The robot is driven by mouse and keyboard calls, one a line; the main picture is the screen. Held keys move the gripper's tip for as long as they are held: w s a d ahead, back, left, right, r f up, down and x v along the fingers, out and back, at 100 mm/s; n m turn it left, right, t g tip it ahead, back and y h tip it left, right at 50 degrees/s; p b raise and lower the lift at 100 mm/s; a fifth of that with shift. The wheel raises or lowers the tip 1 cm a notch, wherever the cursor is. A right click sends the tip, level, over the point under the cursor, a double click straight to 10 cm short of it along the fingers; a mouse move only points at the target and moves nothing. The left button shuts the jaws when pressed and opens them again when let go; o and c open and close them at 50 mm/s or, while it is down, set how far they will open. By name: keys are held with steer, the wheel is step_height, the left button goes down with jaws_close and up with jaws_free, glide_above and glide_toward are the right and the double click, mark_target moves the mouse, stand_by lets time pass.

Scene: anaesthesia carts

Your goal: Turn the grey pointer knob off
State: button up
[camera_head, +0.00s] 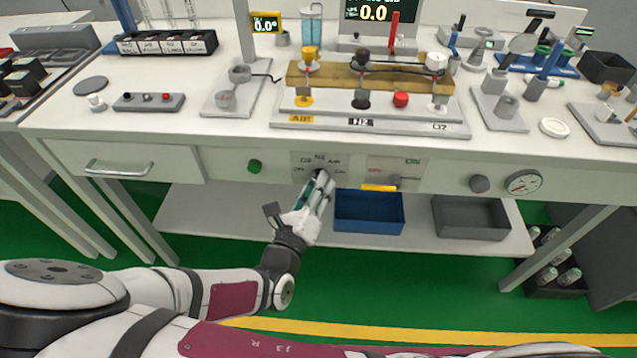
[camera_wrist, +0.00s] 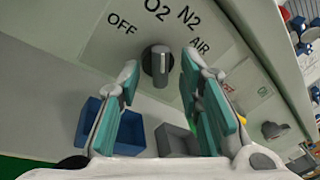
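The grey pointer knob (camera_wrist: 158,64) sits on a pale selector plate (camera_wrist: 215,47) marked OFF, O2, N2 and AIR in the wrist view. A light line runs along the knob and points roughly up in that view, towards the O2 and N2 marks and away from OFF; its exact setting is hard to tell. My gripper (camera_wrist: 160,74) is open, with its teal-padded fingers on either side of the knob and visible gaps. In the head view my gripper (camera_head: 322,184) is at the bench's front panel and partly hides the knob.
A second plate (camera_head: 405,168) with a yellow bar is to the right. A green knob (camera_head: 254,167), a round grey knob (camera_head: 479,184) and a gauge (camera_head: 524,182) share the panel. A blue bin (camera_head: 369,225) and a grey bin (camera_head: 470,231) stand on the shelf below.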

jaws_close()
steer(key=shift+n+p, duration=0.3)
steer(key=shift+p, duration=0.1)
steer(key=shift+d+f+n+t+y+p, duration=0.1)
steer(key=shift+n+t+p, duration=0.35)
steer(key=shift+n, duration=0.8)
steer(key=shift+a+f+n+t+y+p, duration=0.15)
steer(key=shift+n+p, duration=0.55)
steer(key=shift+n, duration=0.6)
steer(key=shift+d+n+t+y+p, duration=0.15)
steer(key=shift+n+t+p, duration=0.3)
steer(key=shift+n, duration=0.8)
jaws_free()
